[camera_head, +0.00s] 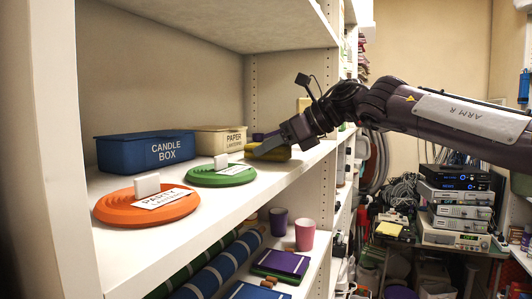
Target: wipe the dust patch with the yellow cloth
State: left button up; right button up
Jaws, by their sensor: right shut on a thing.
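My right gripper (268,147) reaches in from the right over the white shelf and is shut on the yellow cloth (271,154). The cloth is a small dark-yellow bundle at the shelf surface, partly hidden by the gripper; I cannot tell whether it touches the shelf. I cannot make out the dust patch in this view. My left gripper is not in view.
A green disc (222,176) lies just left of the gripper, and an orange disc (146,207) lies nearer. A blue candle box (145,151) and a cream paper lanterns box (219,139) stand behind. The shelf's front edge is clear.

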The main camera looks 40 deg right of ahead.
jog(key=shift+r+p, duration=2.15)
jog(key=shift+r, duration=0.65)
jog(key=shift+f, duration=0.1)
